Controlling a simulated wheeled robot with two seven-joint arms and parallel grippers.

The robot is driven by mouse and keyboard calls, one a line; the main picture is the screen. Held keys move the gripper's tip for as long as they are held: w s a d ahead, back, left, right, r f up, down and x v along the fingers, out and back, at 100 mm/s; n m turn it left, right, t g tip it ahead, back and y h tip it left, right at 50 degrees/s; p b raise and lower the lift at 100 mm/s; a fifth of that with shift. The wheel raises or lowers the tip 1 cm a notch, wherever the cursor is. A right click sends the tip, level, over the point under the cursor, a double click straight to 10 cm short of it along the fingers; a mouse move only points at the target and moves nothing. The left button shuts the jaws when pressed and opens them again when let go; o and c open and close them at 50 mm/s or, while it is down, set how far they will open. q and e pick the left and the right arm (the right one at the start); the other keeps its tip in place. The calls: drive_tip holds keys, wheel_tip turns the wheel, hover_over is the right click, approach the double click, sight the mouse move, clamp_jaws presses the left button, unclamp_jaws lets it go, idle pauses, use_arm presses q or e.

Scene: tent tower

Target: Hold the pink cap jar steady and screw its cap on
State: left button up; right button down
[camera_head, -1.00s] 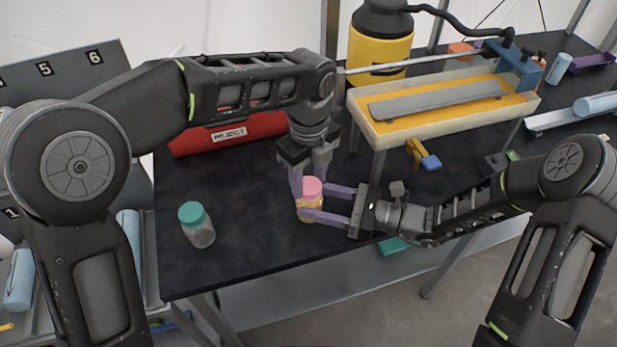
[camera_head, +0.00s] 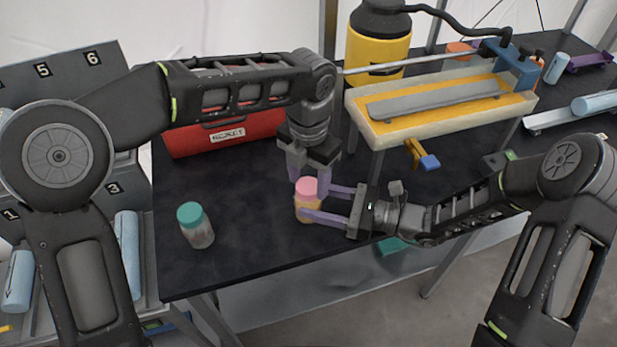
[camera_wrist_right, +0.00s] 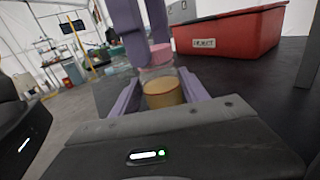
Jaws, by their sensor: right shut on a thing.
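The jar (camera_head: 307,209) with the pink cap (camera_head: 306,187) stands upright on the dark table; its contents are amber. The cap sits on the jar's mouth; how tightly it is seated cannot be told. My right gripper (camera_head: 325,204) is shut on the jar's body from the right, with one purple finger on each side. The right wrist view shows the jar (camera_wrist_right: 162,90) between these fingers and the pink cap (camera_wrist_right: 160,53) above.
A teal-capped jar (camera_head: 195,226) stands to the left. A red reject bin (camera_head: 225,137) is behind, and a raised cream-rimmed tray (camera_head: 445,122) is at back right. A yellow and blue object (camera_head: 422,157) lies under the tray.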

use_arm(q)
drive_tip(key=shift+o, duration=1.1)
drive_tip(key=shift+r, duration=2.25)
drive_tip(key=shift+c, duration=0.4)
